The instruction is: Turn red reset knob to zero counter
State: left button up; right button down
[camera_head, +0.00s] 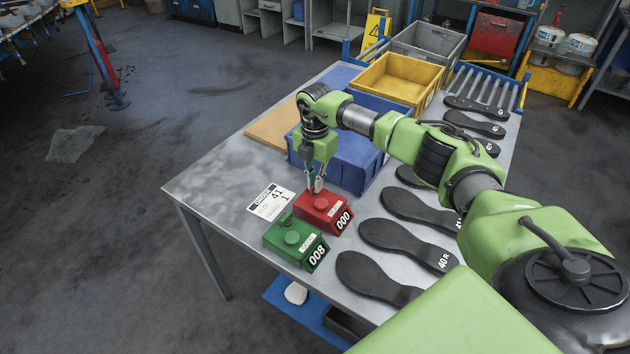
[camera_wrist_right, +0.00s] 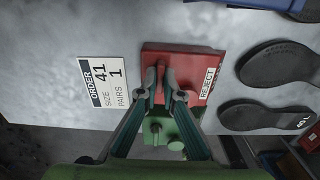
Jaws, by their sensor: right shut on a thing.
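The red counter box (camera_head: 325,215) stands near the front left of the metal table and shows 000. In the right wrist view the red box (camera_wrist_right: 192,62) carries a REJECT label. My right gripper (camera_head: 314,188) comes down over its top, fingers close together, shut on the reset knob. In the right wrist view the fingertips (camera_wrist_right: 165,76) hide most of that knob. The green counter box (camera_head: 293,240) stands right beside it and shows 008; it has its own round knob on top. My left gripper is not in view.
An order card (camera_head: 270,202) reading size 41, pairs 1 lies left of the boxes. Several black soles (camera_head: 395,238) lie to the right. A blue bin (camera_head: 352,165) and a yellow bin (camera_head: 392,82) stand behind. The table's left corner is clear.

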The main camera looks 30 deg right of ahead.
jog(key=shift+w+r, duration=0.1)
jog(key=c, duration=2.2)
grip_release()
notch_tip(320, 180, up, 12)
jog(key=shift+f, duration=0.1)
